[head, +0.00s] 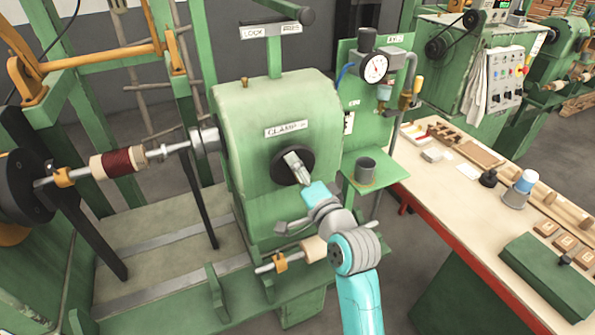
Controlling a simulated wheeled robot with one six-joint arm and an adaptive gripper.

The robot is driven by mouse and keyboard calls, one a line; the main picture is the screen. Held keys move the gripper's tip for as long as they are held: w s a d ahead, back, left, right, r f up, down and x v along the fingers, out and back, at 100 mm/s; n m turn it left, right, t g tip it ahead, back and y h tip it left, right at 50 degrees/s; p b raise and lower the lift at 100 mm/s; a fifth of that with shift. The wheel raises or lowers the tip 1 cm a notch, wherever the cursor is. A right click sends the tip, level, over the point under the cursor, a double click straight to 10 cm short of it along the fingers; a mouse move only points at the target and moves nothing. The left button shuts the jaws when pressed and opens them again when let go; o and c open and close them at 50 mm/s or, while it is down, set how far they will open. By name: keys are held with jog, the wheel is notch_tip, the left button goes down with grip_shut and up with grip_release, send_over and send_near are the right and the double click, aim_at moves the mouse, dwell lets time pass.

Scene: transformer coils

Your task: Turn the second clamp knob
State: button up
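The black round clamp knob (280,166) is on the front face of the green machine housing, below a white label reading CLAMP (286,128). My gripper (294,162) is right in front of the knob and covers its middle and right part. It seems to touch the knob, but whether its fingers are closed on it is too small to tell. My teal and grey arm reaches up to it from the lower right. No other clamp knob can be made out clearly.
A shaft carrying a dark red coil (124,162) runs left of the housing. A green shelf (393,173) with a grey cup (365,168) and a pressure gauge (374,68) are close on the right. A cluttered workbench (435,190) stands farther right.

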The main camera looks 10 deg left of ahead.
jog(key=shift+w+a, duration=0.15)
jog(key=shift+w, duration=0.1)
jog(key=c, duration=1)
